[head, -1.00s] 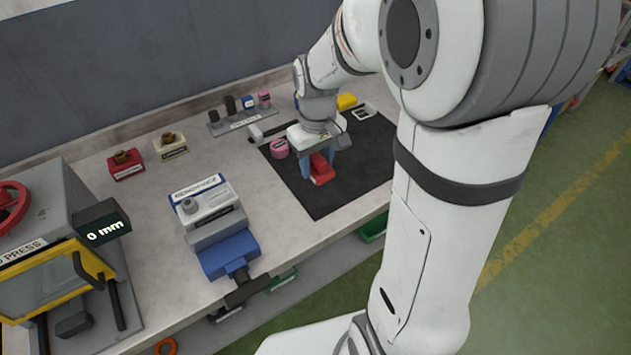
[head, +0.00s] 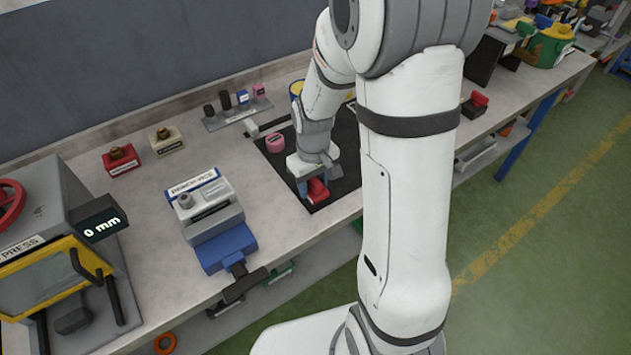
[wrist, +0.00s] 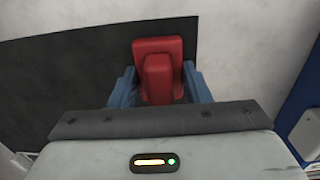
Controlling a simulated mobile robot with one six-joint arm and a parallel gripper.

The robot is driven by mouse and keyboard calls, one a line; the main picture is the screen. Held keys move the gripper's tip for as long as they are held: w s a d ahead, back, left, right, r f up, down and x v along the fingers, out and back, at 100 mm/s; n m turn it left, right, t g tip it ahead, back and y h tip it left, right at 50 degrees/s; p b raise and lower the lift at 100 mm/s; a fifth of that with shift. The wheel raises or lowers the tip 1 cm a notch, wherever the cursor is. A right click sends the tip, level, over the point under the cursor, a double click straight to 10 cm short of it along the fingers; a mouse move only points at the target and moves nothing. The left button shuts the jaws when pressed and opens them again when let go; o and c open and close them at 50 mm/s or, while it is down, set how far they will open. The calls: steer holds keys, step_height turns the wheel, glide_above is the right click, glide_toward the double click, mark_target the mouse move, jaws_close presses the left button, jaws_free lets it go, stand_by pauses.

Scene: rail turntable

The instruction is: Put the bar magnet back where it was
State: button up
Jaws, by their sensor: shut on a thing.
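The red bar magnet (head: 317,190) is between the blue fingers of my gripper (head: 309,187), over the front edge of the black mat (head: 347,184). In the wrist view the magnet (wrist: 158,62) shows as a red block with a raised middle part, with one blue finger of my gripper (wrist: 158,88) on each side. My gripper is shut on it. The magnet's far end reaches close to the mat's edge. I cannot tell whether its underside touches the mat.
A pink roll (head: 275,142) lies on the mat's left part. A blue and grey bench vice (head: 212,219) stands left of the mat, and a press (head: 60,262) farther left. A small rack (head: 237,115) with several pieces stands behind. The bench front between vice and mat is clear.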

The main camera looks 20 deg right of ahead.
mark_target(313, 179)
steer(key=o, duration=1.1)
steer(key=shift+f, duration=0.15)
step_height(313, 179, up, 11)
steer(key=shift+r, duration=0.1)
steer(key=s+r+m+t, duration=0.1)
steer(key=s+r, duration=0.1)
steer(key=s, duration=0.2)
steer(key=s+r+m+t, duration=0.1)
steer(key=s+r, duration=0.1)
steer(key=s, duration=0.3)
steer(key=s+r+m+t, duration=0.1)
steer(key=s+r, duration=0.1)
steer(key=s, duration=0.3)
steer(key=shift+s+d+m, duration=0.15)
steer(key=shift+d+m, duration=0.15)
